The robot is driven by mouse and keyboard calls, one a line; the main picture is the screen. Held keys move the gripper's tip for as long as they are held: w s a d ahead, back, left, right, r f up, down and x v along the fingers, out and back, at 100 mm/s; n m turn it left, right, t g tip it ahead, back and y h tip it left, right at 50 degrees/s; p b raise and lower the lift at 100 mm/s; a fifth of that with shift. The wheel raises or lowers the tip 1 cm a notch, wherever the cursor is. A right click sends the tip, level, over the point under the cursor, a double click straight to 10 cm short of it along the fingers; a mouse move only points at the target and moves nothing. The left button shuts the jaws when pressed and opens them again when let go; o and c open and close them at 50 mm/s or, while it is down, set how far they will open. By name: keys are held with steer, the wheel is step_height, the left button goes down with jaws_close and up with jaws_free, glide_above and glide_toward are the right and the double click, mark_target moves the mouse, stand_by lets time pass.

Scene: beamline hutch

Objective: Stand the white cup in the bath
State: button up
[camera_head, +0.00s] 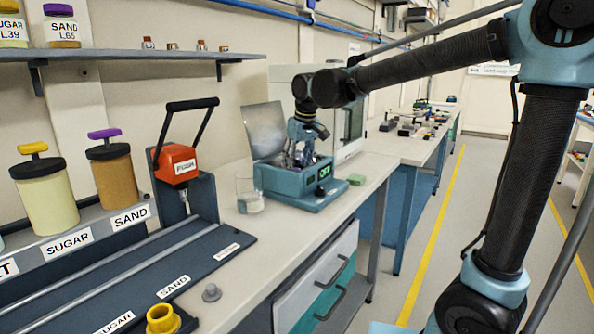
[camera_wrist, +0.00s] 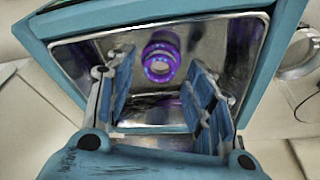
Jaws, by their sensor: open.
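The bath (camera_head: 290,190) is a teal box with a steel basin on the bench, its lid raised and a green OFF display on its front. In the wrist view the bath (camera_wrist: 272,62) fills most of the picture. A small ring-topped piece (camera_wrist: 162,62) with pale and purple bands is in the basin; it may be the white cup, tinted purple. My gripper (camera_wrist: 160,75) is open over the basin, its fingers on either side of the piece with gaps. In the head view my gripper (camera_head: 303,155) points down into the bath and hides the basin's inside.
A clear glass beaker (camera_head: 250,195) stands close left of the bath. The upright lid (camera_head: 265,128) stands behind my gripper.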

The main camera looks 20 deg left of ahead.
steer(key=v, duration=0.9)
steer(key=shift+s+r, duration=0.15)
steer(key=shift+r, duration=0.05)
steer(key=d+f+m+h, duration=0.1)
steer(key=d+f+m, duration=0.3)
steer(key=d, duration=1.1)
steer(key=d+f+m, duration=0.1)
steer(key=d+f, duration=0.6)
steer(key=d, duration=0.7)
steer(key=s+d+f+m, duration=0.2)
steer(key=s+d+f, duration=0.4)
steer(key=d+f, duration=0.2)
steer(key=s+d+f+m+h, duration=0.1)
steer(key=s+d+f+m, duration=0.2)
steer(key=s+d+f, duration=0.4)
step_height(320, 180, down, 3)
steer(key=shift+d+r, duration=0.1)
steer(key=shift+d, duration=0.95)
